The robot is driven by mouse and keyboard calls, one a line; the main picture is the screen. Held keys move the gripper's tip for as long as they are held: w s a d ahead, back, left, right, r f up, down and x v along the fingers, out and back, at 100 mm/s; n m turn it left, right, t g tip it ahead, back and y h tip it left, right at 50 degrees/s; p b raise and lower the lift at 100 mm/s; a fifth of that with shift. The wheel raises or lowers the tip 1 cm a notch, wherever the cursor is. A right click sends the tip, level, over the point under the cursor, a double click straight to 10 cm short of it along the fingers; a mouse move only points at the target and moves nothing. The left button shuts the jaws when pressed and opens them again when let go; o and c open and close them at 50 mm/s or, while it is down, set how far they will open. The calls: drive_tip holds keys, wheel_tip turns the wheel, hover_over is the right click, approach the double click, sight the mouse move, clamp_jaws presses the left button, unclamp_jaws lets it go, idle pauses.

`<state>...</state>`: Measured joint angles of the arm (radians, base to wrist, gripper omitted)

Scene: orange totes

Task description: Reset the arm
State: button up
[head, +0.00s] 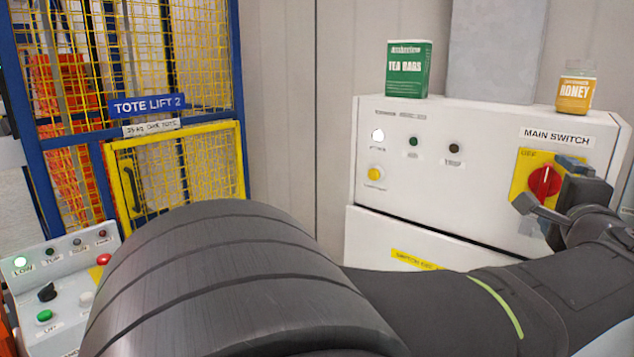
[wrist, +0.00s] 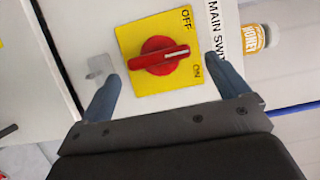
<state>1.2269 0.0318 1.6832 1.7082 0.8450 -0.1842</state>
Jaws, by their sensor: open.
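My gripper (head: 548,185) is open in front of the red rotary main switch (head: 544,182) on the white cabinet. In the wrist view the two blue-grey fingers of my gripper (wrist: 162,68) are spread to either side of the red knob (wrist: 152,60), with nothing between them that I can see held. The knob sits on a yellow plate (wrist: 130,40). Its white line points between the OFF and ON marks. Whether a finger touches the plate I cannot tell. In the head view my gripper hides the plate's right part.
A green tea bags box (head: 408,70) and a honey jar (head: 576,88) stand on the cabinet (head: 480,128). A metal tab (wrist: 100,66) sticks out near one finger. At left are a yellow mesh gate (head: 180,180) and a control box (head: 60,262).

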drive_tip(key=shift+x, duration=1.1)
drive_tip(key=shift+n, duration=0.3)
drive_tip(key=shift+s+a+r+n+g, duration=0.1)
drive_tip(key=shift+r+n+g, duration=0.15)
drive_tip(key=shift+n, duration=0.25)
drive_tip(key=n+g, duration=0.1)
drive_tip(key=n, duration=0.2)
drive_tip(key=shift+r+g, duration=0.1)
drive_tip(key=shift+g, duration=0.15)
drive_tip(key=n, duration=0.1)
drive_tip(key=n+g, duration=0.2)
drive_tip(key=shift+w+a+r+n, duration=0.2)
drive_tip(key=shift+w+r+n, duration=0.05)
drive_tip(key=shift+r+n, duration=0.05)
drive_tip(key=shift+w+a+n+g+h, duration=0.1)
drive_tip(key=shift+n+g+h, duration=0.45)
drive_tip(key=shift+n, duration=0.55)
